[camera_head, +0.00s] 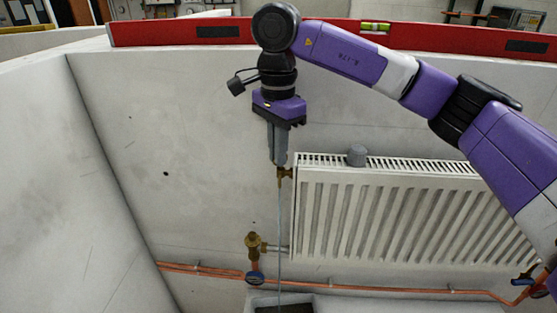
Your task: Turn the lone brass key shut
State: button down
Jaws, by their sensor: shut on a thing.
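My gripper (278,158) points down at the upper left corner of the white radiator (390,209). Its fingers are shut on a small brass key (284,173) at the radiator's left end. The fingers hide part of the key, so I cannot tell its exact angle. A thin pale stream (279,230) runs straight down from below the key. It ends at a light-coloured tray (257,301) with a dark inside at the bottom edge of the view.
A brass valve (254,243) and a blue-handled valve (255,278) sit left of the radiator. Copper pipes (400,289) run low along the wall. A red spirit level (200,32) lies along the wall top.

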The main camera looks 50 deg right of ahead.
jog(key=m+b, duration=0.1)
jog(key=m, duration=0.1)
jog(key=m+b, duration=0.1)
jog(key=m, duration=0.1)
jog(key=shift+w+d+f+m+b, duration=0.1)
jog(key=shift+w+m+b, duration=0.05)
jog(key=shift+m+b, duration=0.15)
jog(key=shift+w+m+b, duration=0.1)
jog(key=shift+m+b, duration=0.7)
jog(key=shift+m, duration=1.2)
jog(key=c, duration=1.6)
grip_release()
jog(key=shift+r, duration=4)
